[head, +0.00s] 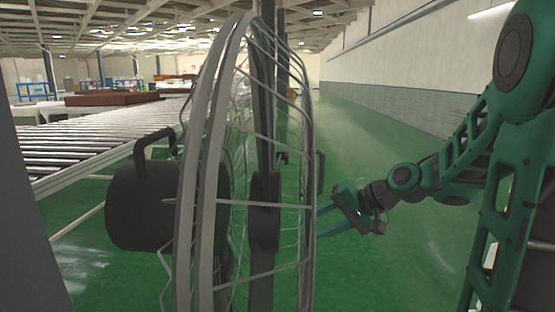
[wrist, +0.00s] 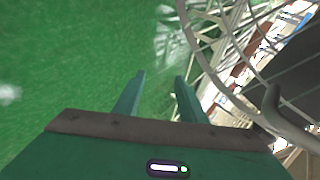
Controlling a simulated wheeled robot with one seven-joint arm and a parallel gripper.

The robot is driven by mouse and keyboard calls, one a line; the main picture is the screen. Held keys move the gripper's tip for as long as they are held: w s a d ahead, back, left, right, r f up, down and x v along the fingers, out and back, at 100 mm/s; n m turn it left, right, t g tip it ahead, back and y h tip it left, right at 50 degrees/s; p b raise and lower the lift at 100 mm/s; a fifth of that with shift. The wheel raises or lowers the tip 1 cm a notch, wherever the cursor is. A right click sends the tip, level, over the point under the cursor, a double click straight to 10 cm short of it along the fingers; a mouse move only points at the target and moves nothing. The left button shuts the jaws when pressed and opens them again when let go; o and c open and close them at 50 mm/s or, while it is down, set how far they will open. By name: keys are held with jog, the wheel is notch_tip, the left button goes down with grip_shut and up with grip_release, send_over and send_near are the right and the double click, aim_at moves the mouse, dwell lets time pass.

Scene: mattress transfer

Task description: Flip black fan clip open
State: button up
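A large fan with a grey wire cage (head: 208,160) stands nearly edge-on in the head view. A small dark piece (head: 281,158) sits at its cage near the middle, and a dark upright handle-like piece (head: 320,174) sticks out on the right side. I cannot tell for sure which is the black clip. My gripper (head: 320,222) is just right of the cage, below that handle-like piece, its fingers pointing left. In the wrist view its two green fingers (wrist: 159,78) are apart with only floor between them. A dark bar (wrist: 288,122) curves along the right of that view.
The fan's black motor housing (head: 140,205) with a handle is on the left side. A roller conveyor (head: 95,140) runs behind it, with a brown slab (head: 112,98) farther back. Green floor (head: 385,125) is open to the right, up to a long wall.

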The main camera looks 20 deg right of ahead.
jog(key=w+d+r+m+t+y, duration=0.1)
jog(key=w+r+t+y, duration=0.15)
jog(key=r, duration=0.55)
jog(key=w+d+r+m+t+y, duration=0.1)
jog(key=r+t+y, duration=0.2)
jog(key=r, duration=0.5)
jog(key=shift+s+a+x, duration=0.1)
jog(key=shift+x, duration=2.55)
jog(key=shift+s+a+x, duration=0.15)
jog(key=shift+x, duration=2.5)
grip_shut()
